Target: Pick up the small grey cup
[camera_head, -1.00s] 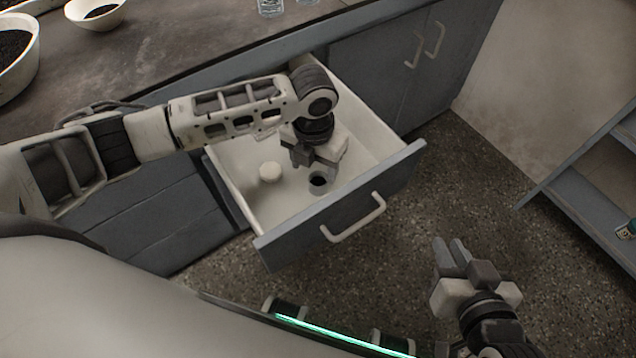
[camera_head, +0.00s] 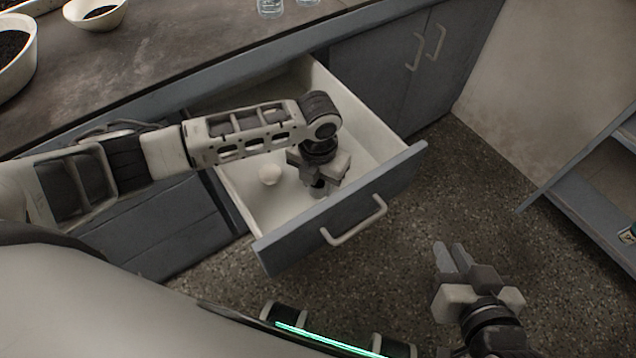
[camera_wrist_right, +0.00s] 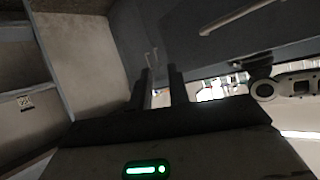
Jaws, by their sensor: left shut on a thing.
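The small grey cup (camera_head: 317,192) is in the open drawer, near its front panel. Its upper part is mostly hidden by my left gripper (camera_head: 320,181). My left gripper points down into the drawer and is shut on the cup. The cup appears to be at the drawer floor; I cannot tell whether it is lifted. My right gripper (camera_head: 453,256) is empty over the floor, right of the drawer. Its two fingers (camera_wrist_right: 162,88) stand apart in the right wrist view.
The drawer (camera_head: 273,226) has a bar handle (camera_head: 357,222) on its front. The worktop (camera_head: 150,60) behind carries bowls (camera_head: 97,14) and glassware (camera_head: 270,8). A shelf unit (camera_head: 590,190) stands at right.

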